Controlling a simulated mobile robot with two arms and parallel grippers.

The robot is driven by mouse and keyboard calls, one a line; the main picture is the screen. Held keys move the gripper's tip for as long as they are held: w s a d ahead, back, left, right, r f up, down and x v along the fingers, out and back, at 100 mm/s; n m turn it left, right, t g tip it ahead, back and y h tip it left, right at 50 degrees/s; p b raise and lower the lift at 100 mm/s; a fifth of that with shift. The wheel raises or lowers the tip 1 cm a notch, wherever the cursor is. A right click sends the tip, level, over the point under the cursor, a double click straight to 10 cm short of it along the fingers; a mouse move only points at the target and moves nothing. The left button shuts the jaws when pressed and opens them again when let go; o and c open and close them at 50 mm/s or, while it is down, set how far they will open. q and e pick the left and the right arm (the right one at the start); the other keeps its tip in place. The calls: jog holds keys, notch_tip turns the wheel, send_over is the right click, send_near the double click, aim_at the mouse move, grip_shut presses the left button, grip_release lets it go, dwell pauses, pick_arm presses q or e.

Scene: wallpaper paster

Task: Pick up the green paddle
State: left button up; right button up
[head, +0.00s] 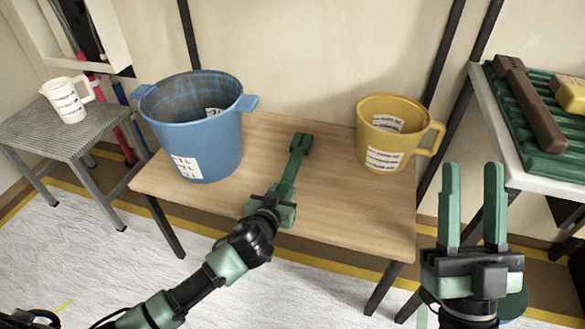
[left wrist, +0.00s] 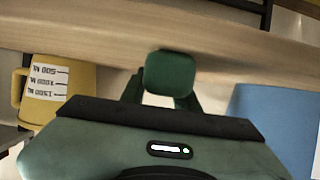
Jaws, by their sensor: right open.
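A dark green piece, which looks like the green paddle (head: 302,143), shows at the tip of my left gripper (head: 294,165), over the middle of the wooden table. In the left wrist view the paddle's squarish green end (left wrist: 170,72) sits between the dark green fingers of my left gripper (left wrist: 162,95) and partly hides them. In the head view paddle and fingers overlap in one narrow green shape. I cannot tell whether the fingers press on it. My right gripper (head: 473,205) is open and empty, fingers up, in front of the table's right end.
On the wooden table (head: 345,215), a blue bucket (head: 215,145) stands left and a yellow jug (head: 395,135) right of the paddle. A metal stool (head: 35,125) with a white jug (head: 65,100) is at left. A right-hand table holds a ribbed green tray (head: 555,155) with a brown bar (head: 530,103).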

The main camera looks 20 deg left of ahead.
pick_arm(q)
grip_shut()
jog(key=shift+r, duration=0.2)
pick_arm(e)
jog(key=shift+w, duration=0.1)
